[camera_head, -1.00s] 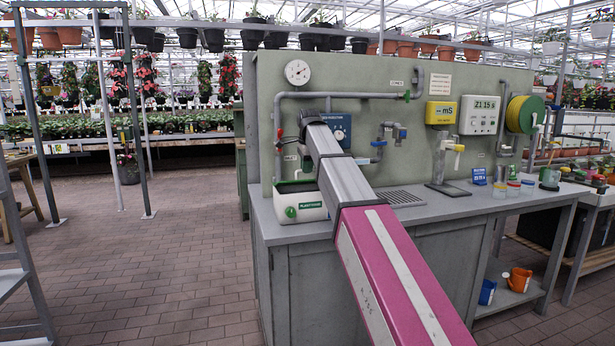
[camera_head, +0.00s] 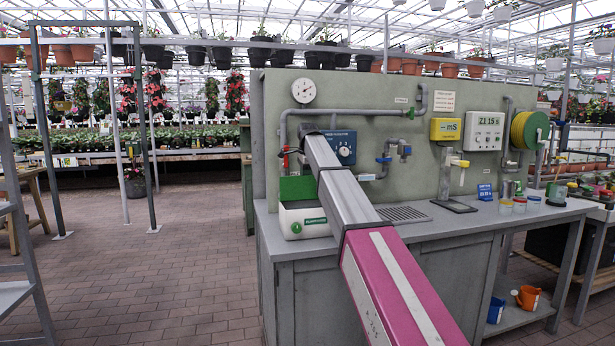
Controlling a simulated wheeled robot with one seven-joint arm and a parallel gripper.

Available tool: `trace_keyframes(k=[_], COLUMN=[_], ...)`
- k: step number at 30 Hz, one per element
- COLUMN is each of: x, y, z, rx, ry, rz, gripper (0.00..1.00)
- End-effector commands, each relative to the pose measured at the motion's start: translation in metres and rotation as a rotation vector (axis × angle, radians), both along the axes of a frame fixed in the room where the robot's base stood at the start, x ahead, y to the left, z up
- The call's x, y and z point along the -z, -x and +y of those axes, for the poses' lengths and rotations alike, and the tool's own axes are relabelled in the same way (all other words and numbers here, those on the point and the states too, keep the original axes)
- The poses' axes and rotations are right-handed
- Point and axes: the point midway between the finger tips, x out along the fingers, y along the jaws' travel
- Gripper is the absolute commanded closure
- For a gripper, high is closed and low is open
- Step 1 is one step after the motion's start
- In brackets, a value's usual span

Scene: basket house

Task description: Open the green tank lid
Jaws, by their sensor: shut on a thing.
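The tank (camera_head: 306,222) is a small white box with a green round mark on its front. It stands at the left front of the grey bench. Its green lid (camera_head: 296,188) stands raised above the box, tilted up towards the back panel. Part of the lid and the tank's right side are hidden behind my grey and pink arm. My gripper is hidden by the arm's far end, so its jaws and any contact with the lid do not show.
Pipes, a red-handled valve (camera_head: 286,158) and a blue dial box (camera_head: 343,148) are on the panel (camera_head: 375,110) close to the arm. A drain grate (camera_head: 403,214) lies right of the arm. A meter stand (camera_head: 449,180) is further right. The tiled floor (camera_head: 165,270) at left is clear.

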Motion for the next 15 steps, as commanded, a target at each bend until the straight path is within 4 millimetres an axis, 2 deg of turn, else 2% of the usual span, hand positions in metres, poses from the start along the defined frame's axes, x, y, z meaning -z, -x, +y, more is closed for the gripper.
trace_keyframes(k=[3, 11, 15], x=[0.003, 0.012, 0.016], y=[-0.013, -0.031, -0.041], z=[0.004, 0.010, 0.012], rx=[-0.006, -0.006, -0.006], ry=[-0.003, -0.003, 0.017], rz=[-0.003, -0.005, 0.065], gripper=[1.00, 1.00, 1.00])
